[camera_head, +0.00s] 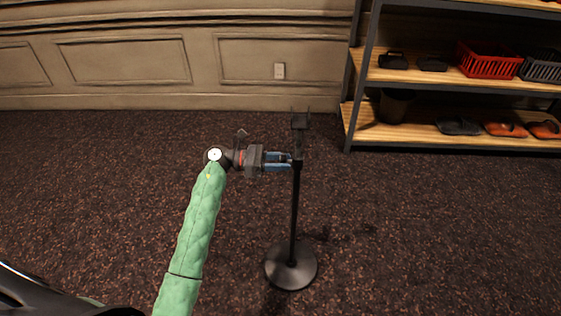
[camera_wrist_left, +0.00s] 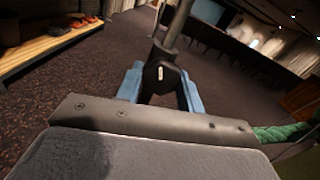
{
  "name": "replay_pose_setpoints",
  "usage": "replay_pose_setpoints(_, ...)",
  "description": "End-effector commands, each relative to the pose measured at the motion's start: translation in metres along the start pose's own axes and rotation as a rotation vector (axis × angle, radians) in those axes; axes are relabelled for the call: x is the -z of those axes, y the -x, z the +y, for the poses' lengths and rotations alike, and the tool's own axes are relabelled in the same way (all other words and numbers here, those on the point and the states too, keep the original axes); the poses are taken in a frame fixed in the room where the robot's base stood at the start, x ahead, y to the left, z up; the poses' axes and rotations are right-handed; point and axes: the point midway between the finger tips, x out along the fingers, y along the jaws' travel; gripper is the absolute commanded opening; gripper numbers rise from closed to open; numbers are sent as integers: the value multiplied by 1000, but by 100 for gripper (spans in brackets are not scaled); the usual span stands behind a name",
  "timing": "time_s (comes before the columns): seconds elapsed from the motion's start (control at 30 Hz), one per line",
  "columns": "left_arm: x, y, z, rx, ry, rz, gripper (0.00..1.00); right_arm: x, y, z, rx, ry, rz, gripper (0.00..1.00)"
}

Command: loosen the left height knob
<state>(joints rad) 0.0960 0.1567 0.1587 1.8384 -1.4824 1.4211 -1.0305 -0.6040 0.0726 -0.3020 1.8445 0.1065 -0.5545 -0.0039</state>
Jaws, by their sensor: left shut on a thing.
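A black stand (camera_head: 294,215) with a round base stands upright on the carpet. My left gripper (camera_head: 288,161) reaches it from the left at the upper part of the pole. In the left wrist view, the blue fingers of my left gripper (camera_wrist_left: 161,88) lie on both sides of a black knob (camera_wrist_left: 160,72) with a small pale mark, on the stand's pole (camera_wrist_left: 177,25). The fingers are shut on this knob. In the head view the knob is hidden by the fingers. My right gripper is not in view.
A shelf rack (camera_head: 350,110) with wooden boards stands at the back right, holding a red basket (camera_head: 487,62) and several shoes. A panelled wall (camera_head: 120,60) runs along the back. The carpet (camera_head: 420,230) right of the stand is clear.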

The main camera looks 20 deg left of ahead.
Motion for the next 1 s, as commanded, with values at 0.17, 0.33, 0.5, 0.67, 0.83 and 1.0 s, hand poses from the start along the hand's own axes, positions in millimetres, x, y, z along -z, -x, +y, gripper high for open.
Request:
replay_pose_setpoints(0.17, 0, 0, 0, -1, 32, 2, 14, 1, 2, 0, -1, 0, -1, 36)
replay_pose_setpoints(0.33, -1, 1, -1, 0, 117, 4, 14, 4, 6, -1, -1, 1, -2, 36)
replay_pose_setpoints(0.5, -2, 1, -1, 0, 250, 5, 14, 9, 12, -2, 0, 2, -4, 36)
replay_pose_setpoints(0.67, -3, 1, -2, 0, 400, 5, 14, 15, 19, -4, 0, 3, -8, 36)
replay_pose_setpoints(0.83, -3, 1, -2, -2, 563, 5, 14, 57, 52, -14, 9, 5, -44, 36)
replay_pose_setpoints(1.0, -4, 1, -2, -2, 723, 4, 14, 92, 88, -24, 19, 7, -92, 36)
